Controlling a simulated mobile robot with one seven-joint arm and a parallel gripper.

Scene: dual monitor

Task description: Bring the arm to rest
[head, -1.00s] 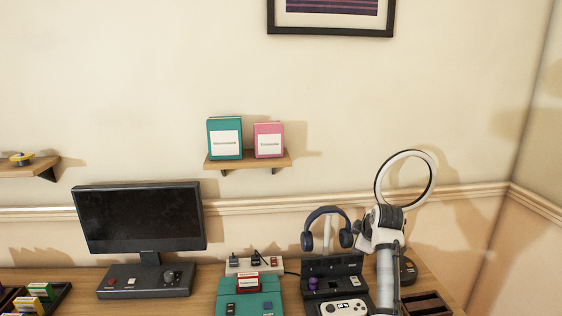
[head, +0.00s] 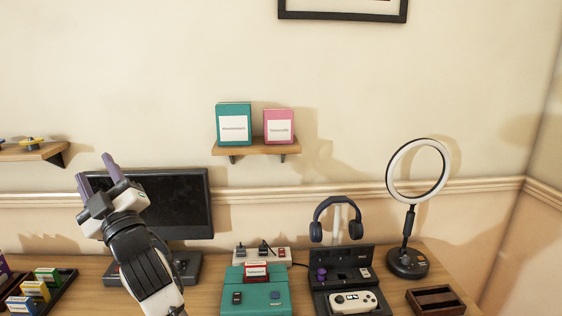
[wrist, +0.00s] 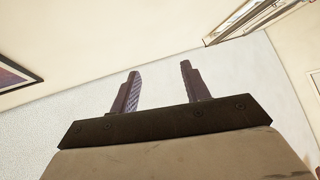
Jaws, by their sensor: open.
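My gripper (head: 97,171) is raised at the left in the head view, in front of the black monitor (head: 182,205), and hides part of its screen. Its two purple fingers point up and are apart, with nothing between them. In the wrist view, my gripper (wrist: 160,90) shows both fingers spread and empty against pale wall and ceiling surfaces. My arm rises from the bottom edge of the head view.
A ring light (head: 408,258), headphones (head: 338,215), a dark console (head: 343,275) with a white controller (head: 353,301), and a teal console (head: 255,297) stand on the desk. A shelf (head: 256,148) holds two boxes. A cartridge tray (head: 62,287) is at left.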

